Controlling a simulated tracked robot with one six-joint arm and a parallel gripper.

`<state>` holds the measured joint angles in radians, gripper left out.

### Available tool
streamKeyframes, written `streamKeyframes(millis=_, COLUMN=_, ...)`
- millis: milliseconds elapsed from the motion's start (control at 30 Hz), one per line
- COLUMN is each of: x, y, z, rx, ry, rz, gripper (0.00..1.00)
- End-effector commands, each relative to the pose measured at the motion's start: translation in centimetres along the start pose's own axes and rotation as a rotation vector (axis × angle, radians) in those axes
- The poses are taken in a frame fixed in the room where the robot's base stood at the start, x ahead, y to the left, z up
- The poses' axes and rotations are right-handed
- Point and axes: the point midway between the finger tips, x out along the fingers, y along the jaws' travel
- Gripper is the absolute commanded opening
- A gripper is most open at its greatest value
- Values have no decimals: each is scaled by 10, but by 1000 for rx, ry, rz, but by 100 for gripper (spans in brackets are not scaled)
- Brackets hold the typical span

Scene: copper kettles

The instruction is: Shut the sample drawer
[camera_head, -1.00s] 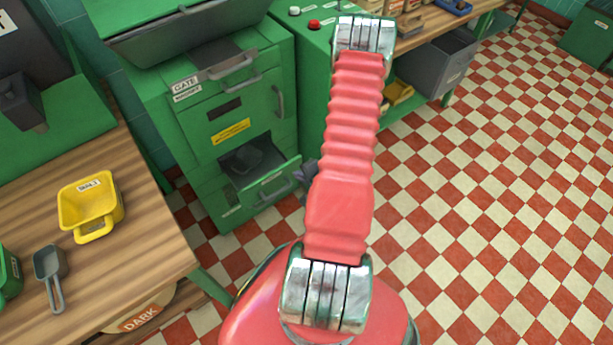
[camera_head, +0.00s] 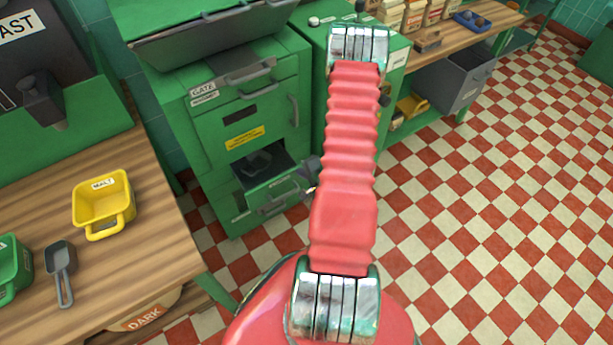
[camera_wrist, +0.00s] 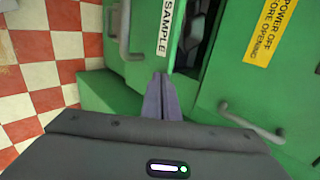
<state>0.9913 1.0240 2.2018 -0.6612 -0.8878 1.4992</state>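The sample drawer (camera_head: 282,192) stands open low in the green cabinet in the head view, with a dark grey thing inside. In the wrist view its green front (camera_wrist: 146,45) carries the SAMPLE label and a grey handle (camera_wrist: 125,30). My gripper (camera_wrist: 161,78) is shut and empty, its fingers together, with the tips at the edge of the drawer front beside the label. I cannot tell whether they touch it. In the head view my gripper (camera_head: 311,168) is at the drawer's right end, partly hidden by my red arm.
A wooden bench (camera_head: 150,235) at the left holds a yellow malt tray (camera_head: 103,205), a grey scoop (camera_head: 61,262) and a green container (camera_head: 14,268). Another green cabinet (camera_head: 313,70) and a bench with bags stand right of the drawer cabinet. The checkered floor (camera_head: 480,220) at the right is clear.

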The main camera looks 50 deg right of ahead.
Motion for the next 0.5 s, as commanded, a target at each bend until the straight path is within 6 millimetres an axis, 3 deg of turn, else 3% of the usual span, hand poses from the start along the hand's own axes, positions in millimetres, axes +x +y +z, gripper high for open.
streamKeyframes(millis=500, x=76, y=-71, z=0, rx=0, ry=1, rz=-1, gripper=0)
